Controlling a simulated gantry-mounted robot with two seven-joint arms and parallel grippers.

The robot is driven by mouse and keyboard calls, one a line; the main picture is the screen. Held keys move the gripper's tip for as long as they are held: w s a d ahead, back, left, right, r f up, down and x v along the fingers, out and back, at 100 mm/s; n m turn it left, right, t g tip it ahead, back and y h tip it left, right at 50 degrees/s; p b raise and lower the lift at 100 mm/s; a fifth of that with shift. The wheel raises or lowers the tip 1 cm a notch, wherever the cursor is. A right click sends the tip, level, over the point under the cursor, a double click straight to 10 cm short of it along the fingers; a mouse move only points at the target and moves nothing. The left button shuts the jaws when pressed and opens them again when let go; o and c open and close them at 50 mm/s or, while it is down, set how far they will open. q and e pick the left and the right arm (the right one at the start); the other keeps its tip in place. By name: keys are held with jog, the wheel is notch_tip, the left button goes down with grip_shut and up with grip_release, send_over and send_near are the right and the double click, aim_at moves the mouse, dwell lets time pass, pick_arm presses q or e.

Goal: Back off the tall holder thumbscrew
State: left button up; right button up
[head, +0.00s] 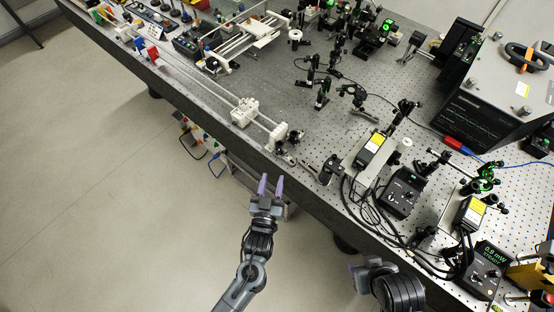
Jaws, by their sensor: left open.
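Several dark optic posts in holders (322,95) stand on the bench, some tall. The thumbscrew is too small to make out, and I cannot tell which holder is the tall one. My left gripper (270,187) has two purple fingers, open and empty. It shows over the floor just off the bench's front edge, apart from the posts. My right gripper (353,268) shows at the bottom, also off the front edge. Its fingers are mostly hidden, so I cannot tell whether it is open.
The perforated bench (275,85) runs diagonally. A white rail with a carriage (244,112) lies along its front edge. Yellow-labelled boxes (370,149), black cables (372,212) and a readout unit (487,266) crowd the right. A large instrument (485,118) stands behind. The floor (100,200) is clear at left.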

aim_at(278, 154)
pick_arm(q)
jog(key=w, duration=0.3)
jog(key=w+d, duration=0.1)
jog(key=w, duration=0.4)
jog(key=shift+w+d, duration=0.2)
jog(key=shift+w, duration=0.2)
grip_shut()
